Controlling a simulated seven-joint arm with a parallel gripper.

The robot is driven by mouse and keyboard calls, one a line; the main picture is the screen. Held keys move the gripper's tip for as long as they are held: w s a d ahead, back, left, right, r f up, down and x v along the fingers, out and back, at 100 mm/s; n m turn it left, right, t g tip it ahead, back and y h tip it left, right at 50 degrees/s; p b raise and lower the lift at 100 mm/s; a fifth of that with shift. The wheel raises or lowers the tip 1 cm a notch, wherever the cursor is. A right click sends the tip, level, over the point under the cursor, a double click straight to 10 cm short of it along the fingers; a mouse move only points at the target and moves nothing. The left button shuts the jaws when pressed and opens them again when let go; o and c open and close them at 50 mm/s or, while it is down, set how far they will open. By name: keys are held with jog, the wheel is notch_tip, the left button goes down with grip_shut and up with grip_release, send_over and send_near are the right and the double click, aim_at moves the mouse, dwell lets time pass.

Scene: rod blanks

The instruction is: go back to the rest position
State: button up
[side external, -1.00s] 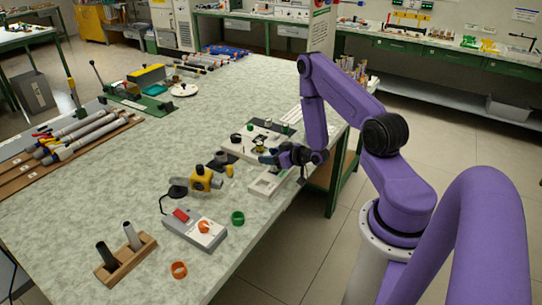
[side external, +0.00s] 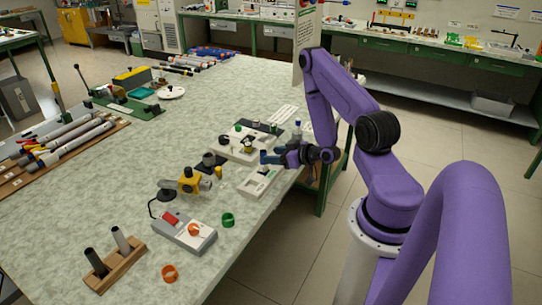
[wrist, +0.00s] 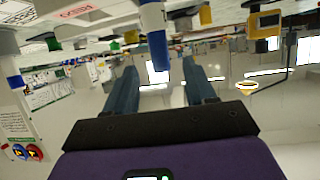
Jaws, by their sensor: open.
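My gripper (side external: 270,158) is over the right edge of the bench in the side view, beside a pale slotted block (side external: 255,187) and a white fixture plate (side external: 240,148). It seems to be a little above the bench top. In the wrist view its two blue-grey fingers (wrist: 162,85) stand wide apart. Nothing is held between them. A blue-ended white upright thing (wrist: 157,52) shows beyond the fingers, and I cannot tell how far off it is. The wrist picture appears upside down.
A wooden stand (side external: 118,268) holds a black and a grey rod. Near it are a grey box (side external: 185,232), a yellow clamp device (side external: 190,183), a green ring (side external: 228,220) and an orange ring (side external: 170,273). Several rods (side external: 70,140) lie at the left.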

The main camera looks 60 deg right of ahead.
jog(key=a+g, duration=0.1)
jog(key=a+f+m+g, duration=0.1)
jog(key=a+g+y, duration=0.1)
jog(key=shift+w+a+f+m, duration=0.3)
jog(key=shift+w+a+f, duration=0.1)
jog(key=a+n, duration=0.1)
jog(key=a, duration=0.1)
jog(key=w+a+r+n+g+y, duration=0.1)
jog(key=a, duration=0.1)
jog(key=w+a+r+n+g, duration=0.1)
jog(key=a, duration=0.1)
jog(key=shift+a+r+y, duration=0.15)
jog(key=shift+a+y, duration=0.2)
jog(key=shift+y, duration=0.05)
jog(key=s+a+r+n+g, duration=0.35)
jog(key=s+a+r, duration=0.25)
jog(key=a, duration=0.3)
jog(key=s+a+r+n+g, duration=0.3)
jog(key=s+a+r+n, duration=0.25)
jog(key=a, duration=0.25)
jog(key=s+r+n+g, duration=0.1)
jog(key=s+r, duration=0.2)
jog(key=s, duration=0.3)
jog(key=s+r+n+h, duration=0.1)
jog(key=s+r+n, duration=0.1)
jog(key=s+r, duration=0.2)
jog(key=s, duration=0.2)
jog(key=shift+s+d+g, duration=0.25)
jog(key=shift+s+g, duration=0.05)
jog(key=shift+g, duration=0.05)
